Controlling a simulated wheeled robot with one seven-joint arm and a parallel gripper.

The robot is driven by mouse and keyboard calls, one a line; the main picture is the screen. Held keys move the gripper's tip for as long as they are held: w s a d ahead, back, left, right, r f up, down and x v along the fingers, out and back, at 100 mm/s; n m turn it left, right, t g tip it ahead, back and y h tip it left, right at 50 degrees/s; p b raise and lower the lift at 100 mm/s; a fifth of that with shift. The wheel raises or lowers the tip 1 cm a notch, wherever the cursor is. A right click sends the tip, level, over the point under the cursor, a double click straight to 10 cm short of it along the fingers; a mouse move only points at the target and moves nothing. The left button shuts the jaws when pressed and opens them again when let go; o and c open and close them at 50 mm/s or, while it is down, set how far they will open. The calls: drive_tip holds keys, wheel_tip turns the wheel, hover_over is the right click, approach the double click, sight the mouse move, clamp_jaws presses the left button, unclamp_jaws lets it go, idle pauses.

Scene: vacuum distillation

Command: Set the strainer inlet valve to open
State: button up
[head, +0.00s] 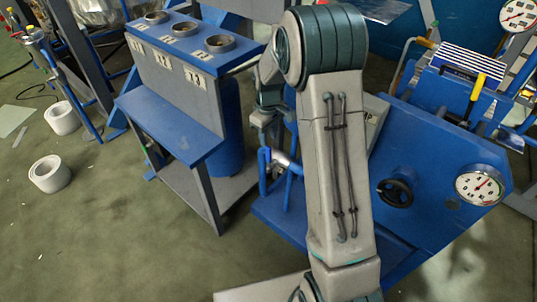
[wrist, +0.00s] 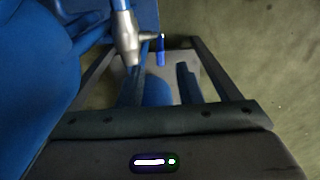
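A silver valve body (wrist: 126,42) with a short blue handle (wrist: 160,50) shows at the top of the wrist view. I take it for the strainer inlet valve, but no label is readable. In the head view the silver fitting (head: 282,158) and blue parts beside it show low behind my arm. My gripper (wrist: 159,78) has its fingers apart, with the valve handle beyond and between them in the picture. No contact with the handle is visible. In the head view my gripper (head: 268,128) hangs just above the fitting, partly hidden by my arm.
A blue bench (head: 180,135) with several round sockets stands left. A blue panel (head: 435,150) with a black handwheel (head: 395,192) and a gauge (head: 480,187) stands right. A yellow handle (head: 478,87) is behind it. White rings (head: 62,117) lie on the open green floor at left.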

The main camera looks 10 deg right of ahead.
sight(269, 147)
wheel_tip(269, 147, down, 8)
drive_tip(key=shift+f+b, duration=0.1)
drive_tip(key=shift+b, duration=0.65)
drive_tip(key=shift+c, duration=0.3)
clamp_jaws()
